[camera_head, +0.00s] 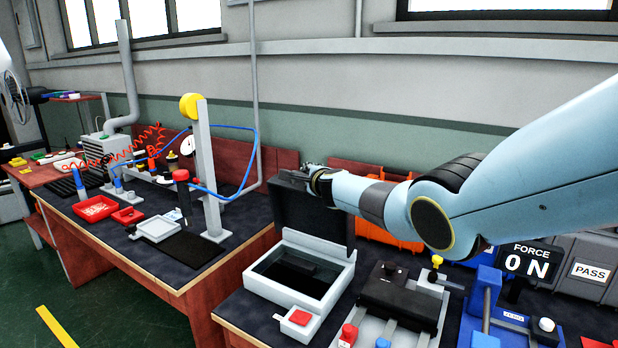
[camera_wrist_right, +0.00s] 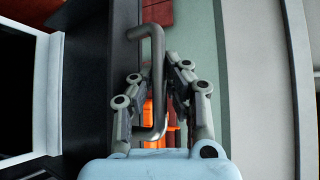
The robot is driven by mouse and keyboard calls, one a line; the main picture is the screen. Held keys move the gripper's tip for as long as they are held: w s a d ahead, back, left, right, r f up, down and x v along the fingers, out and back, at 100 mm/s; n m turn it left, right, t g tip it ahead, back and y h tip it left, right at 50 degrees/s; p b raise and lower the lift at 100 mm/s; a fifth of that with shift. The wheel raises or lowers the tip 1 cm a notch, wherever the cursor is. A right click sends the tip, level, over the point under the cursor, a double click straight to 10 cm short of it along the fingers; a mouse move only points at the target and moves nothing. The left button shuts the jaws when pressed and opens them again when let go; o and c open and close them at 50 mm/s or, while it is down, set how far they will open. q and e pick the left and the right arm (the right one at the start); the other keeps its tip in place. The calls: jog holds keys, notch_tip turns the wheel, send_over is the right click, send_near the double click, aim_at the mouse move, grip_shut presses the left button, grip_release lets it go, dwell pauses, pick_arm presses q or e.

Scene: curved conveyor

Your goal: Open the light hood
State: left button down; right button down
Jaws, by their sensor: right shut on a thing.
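The light hood is a pale grey box (camera_head: 258,286) with a dark lid (camera_head: 312,218), on the bench in the middle of the head view. The lid stands nearly upright at the box's back edge, and the dark inside of the box shows. My right gripper (camera_head: 300,176) is at the lid's top edge, shut on the hood handle. In the right wrist view, the bent grey handle (camera_wrist_right: 157,75) runs between the fingers of my right gripper (camera_wrist_right: 160,75).
A red button (camera_head: 299,317) sits on the box's front. A black-topped fixture (camera_head: 398,297) stands close to its right, with a FORCE display (camera_head: 530,260) beyond. A grey post (camera_head: 206,175) with a blue hose stands to the left. Orange bins (camera_head: 378,222) are behind my right arm.

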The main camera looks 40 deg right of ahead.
jog(key=c, duration=1.3)
grip_release()
jog(key=shift+a+r, duration=0.1)
jog(key=shift+r, duration=0.1)
jog(key=shift+c, duration=0.2)
jog(key=shift+a+f, duration=0.1)
jog(key=shift+f, duration=0.05)
